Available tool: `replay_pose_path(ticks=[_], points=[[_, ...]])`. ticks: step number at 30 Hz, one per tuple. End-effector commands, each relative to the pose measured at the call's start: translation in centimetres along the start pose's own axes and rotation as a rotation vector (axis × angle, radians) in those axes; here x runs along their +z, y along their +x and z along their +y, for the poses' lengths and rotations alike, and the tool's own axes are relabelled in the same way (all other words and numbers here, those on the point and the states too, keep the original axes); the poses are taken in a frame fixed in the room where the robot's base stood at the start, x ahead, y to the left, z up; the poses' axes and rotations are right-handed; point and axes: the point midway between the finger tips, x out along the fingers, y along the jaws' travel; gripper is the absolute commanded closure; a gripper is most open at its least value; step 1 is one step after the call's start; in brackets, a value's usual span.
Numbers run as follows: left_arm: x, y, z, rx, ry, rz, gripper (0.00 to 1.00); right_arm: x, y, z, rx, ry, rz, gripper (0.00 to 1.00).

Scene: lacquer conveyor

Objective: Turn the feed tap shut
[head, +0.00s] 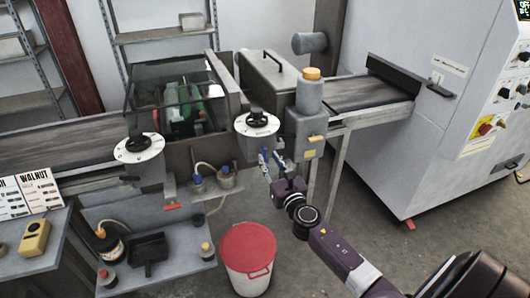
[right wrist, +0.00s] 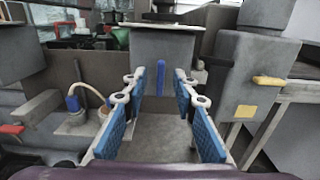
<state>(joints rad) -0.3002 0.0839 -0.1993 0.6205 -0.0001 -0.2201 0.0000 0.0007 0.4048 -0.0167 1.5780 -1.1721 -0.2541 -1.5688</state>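A blue upright lever (right wrist: 161,76), which looks like the feed tap's handle, stands against the front of a grey housing below a dial. In the right wrist view it shows in the gap between my right gripper's (right wrist: 160,92) two blue-padded fingers. The fingers are spread open and hold nothing. I cannot tell whether the lever is between the fingertips or just beyond them. In the head view my right gripper (head: 270,164) is just below the right handwheel dial (head: 256,123), and the lever is hard to tell from the blue pads. My left gripper is out of view.
A grey post with an orange cap (head: 311,74) stands just right of the gripper. Pots with blue parts (head: 224,172) and a hose are at its left. A red-lidded bucket (head: 249,246) stands on the floor below. A white cabinet (head: 430,130) is at the right.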

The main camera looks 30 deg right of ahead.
Motion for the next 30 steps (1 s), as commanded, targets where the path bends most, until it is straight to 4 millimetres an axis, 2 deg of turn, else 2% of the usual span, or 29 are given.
replay_pose_path(ticks=[3,9,20,27,30], points=[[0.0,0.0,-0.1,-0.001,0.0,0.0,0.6,0.0,1.9,0.0,-0.001,0.004,0.0,0.74],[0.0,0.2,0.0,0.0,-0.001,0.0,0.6,-0.1,3.8,0.0,-0.001,0.003,0.001,0.74],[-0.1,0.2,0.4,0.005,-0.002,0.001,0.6,-0.1,4.3,0.0,0.0,0.004,0.002,0.74],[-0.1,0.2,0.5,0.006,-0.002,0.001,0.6,-0.1,4.3,0.0,0.0,0.004,0.002,0.98],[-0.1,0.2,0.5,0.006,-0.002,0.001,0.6,-0.1,4.3,0.0,0.0,0.004,0.002,1.0]])
